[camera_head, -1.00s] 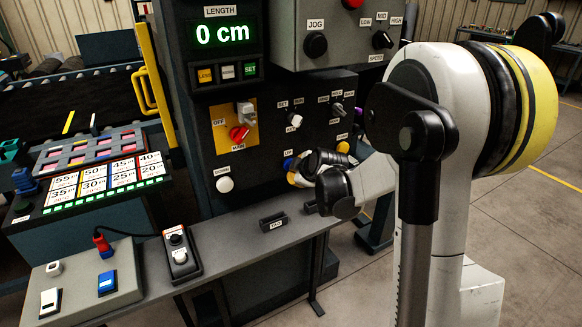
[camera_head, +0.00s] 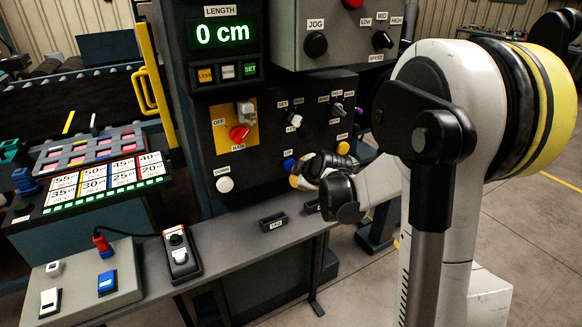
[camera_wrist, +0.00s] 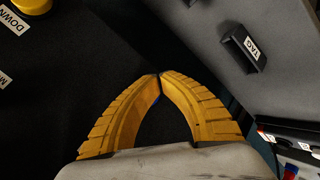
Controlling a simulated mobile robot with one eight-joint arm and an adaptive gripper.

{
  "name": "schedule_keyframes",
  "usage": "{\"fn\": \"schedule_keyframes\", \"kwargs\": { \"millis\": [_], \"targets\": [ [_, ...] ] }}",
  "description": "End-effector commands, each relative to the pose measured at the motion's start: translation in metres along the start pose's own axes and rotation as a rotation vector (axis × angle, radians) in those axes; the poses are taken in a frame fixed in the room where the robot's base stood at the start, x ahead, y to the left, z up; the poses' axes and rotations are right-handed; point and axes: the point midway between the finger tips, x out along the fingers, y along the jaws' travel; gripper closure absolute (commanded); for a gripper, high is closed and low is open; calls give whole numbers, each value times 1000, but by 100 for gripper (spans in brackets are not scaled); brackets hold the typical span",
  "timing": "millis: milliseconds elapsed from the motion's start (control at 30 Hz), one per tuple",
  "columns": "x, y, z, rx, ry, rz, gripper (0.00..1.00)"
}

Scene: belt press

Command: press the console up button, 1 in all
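The console's blue up button (camera_head: 289,164) shows on the dark panel in the head view, just below its label UP. My gripper (camera_head: 294,181) is just below the button, in front of the panel. In the wrist view my yellow fingers (camera_wrist: 158,76) meet at their tips, with nothing visible held between them. A small blue spot shows between the fingers there; I cannot tell what it is. I see a small gap between gripper and button in the head view, but its depth is unclear.
The length display (camera_head: 222,34) reads 0 cm.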

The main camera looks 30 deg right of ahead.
Motion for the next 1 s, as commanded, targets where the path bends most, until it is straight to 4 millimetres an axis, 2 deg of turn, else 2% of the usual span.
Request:
{"fn": "schedule_keyframes", "kwargs": {
  "millis": [400,833,1000],
  "targets": [
    [-3,-2,2,0,0,0,100],
    [-35,-18,19,1,-1,0,100],
    [-41,-22,22,-1,-1,-1,100]
  ]
}}
